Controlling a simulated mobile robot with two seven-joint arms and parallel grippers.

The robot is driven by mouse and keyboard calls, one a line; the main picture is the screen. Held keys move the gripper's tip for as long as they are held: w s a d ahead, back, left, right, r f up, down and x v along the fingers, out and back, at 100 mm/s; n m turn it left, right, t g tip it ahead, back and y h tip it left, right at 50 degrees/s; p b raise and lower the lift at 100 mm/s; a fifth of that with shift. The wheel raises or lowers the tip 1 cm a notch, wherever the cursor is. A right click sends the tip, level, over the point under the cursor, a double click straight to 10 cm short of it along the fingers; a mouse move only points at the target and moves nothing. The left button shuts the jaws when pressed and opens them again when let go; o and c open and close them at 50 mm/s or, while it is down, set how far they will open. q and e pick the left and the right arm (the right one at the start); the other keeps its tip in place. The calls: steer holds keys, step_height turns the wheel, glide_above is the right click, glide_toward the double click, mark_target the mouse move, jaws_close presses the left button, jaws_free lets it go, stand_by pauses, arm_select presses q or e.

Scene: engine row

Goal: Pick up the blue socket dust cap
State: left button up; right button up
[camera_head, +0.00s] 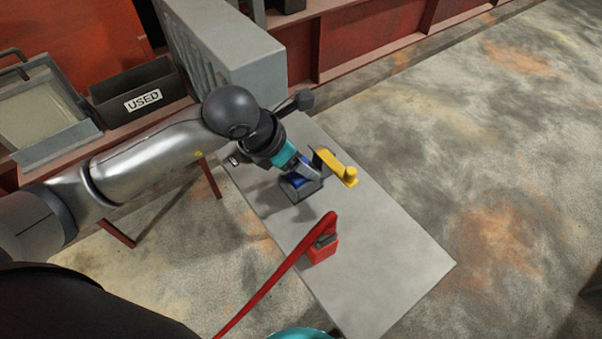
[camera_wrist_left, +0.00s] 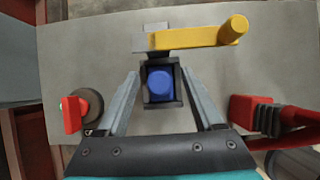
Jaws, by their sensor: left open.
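The blue socket dust cap (camera_wrist_left: 160,84) sits inside a dark square socket housing in the left wrist view. In the head view a bit of blue (camera_head: 298,181) shows at the housing (camera_head: 307,190), partly hidden by my gripper. My left gripper (camera_wrist_left: 161,78) is open, with one finger on each side of the housing. The cap lies between the fingers in the picture; I cannot tell whether they touch the housing. My right gripper's fingers are not seen.
A yellow lever (camera_head: 338,167) stands just beyond the housing. A red plug (camera_head: 322,247) with a thick red cable rests on the grey table (camera_head: 385,270). A red knob (camera_wrist_left: 72,114) is at the left in the wrist view. The table's near right part is clear.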

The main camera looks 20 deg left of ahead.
arm_select(q)
steer(key=shift+w+f, duration=0.1)
steer(key=shift+f, duration=0.05)
jaws_close()
stand_by(0.4)
